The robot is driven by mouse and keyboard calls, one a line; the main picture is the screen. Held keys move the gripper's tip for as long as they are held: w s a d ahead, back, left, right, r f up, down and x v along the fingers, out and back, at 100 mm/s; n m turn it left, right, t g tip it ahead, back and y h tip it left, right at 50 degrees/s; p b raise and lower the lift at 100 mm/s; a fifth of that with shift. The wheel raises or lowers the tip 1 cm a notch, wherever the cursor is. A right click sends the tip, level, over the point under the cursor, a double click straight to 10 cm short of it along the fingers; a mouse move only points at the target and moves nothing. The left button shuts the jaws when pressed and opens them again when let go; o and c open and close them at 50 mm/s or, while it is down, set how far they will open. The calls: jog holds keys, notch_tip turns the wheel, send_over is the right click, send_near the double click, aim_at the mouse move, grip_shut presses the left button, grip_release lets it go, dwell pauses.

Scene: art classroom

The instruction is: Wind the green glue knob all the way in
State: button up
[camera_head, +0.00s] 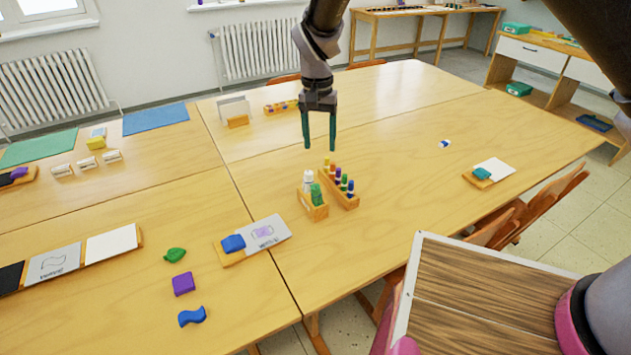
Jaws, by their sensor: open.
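A small wooden holder (318,211) stands near the middle of the table. In it are a white glue stick or bottle (308,182) and a green upright piece (316,194), which seems to be the green glue; its knob is too small to make out. My gripper (319,147) points down with its two dark green fingers apart and nothing between them. It appears above and behind the holder, apart from it.
A wooden rack (343,190) of several coloured markers stands right beside the holder. A card stand with a blue block (233,243) lies to the left. Loose green (175,255), purple (183,284) and blue (192,316) pieces lie front left. The table's right part is mostly clear.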

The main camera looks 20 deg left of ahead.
aim_at(316, 186)
jog(key=f, duration=0.4)
jog(key=s+f, duration=0.1)
jog(key=f, duration=0.7)
jog(key=shift+s+a+f, duration=0.15)
jog(key=shift+a+f, duration=0.15)
jog(key=shift+f, duration=0.05)
